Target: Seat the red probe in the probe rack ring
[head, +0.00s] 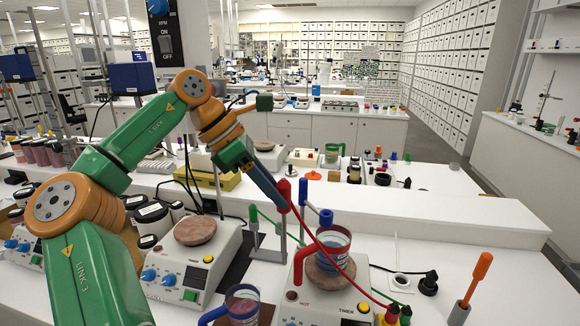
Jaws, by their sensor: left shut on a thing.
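The red probe (284,191) is at the tip of my left gripper (281,204), which is shut on it. A red cable runs from it down to the right, past the beaker with the red handle (333,243). The probe rack (268,253) is a grey metal stand below and just beside the gripper. A green probe (253,214) and a blue probe (326,218) show around the rack. The red probe is above the rack; the gripper and probes partly hide the rings, so I cannot tell whether its tip is in one. My right gripper is out of view.
The beaker stands on a hot plate (335,300) at front right. Another hot plate (190,265) is at left, and a blue-handled mug (242,303) is at front. An orange-handled tool (477,277) stands at right. Cables cross the bench there.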

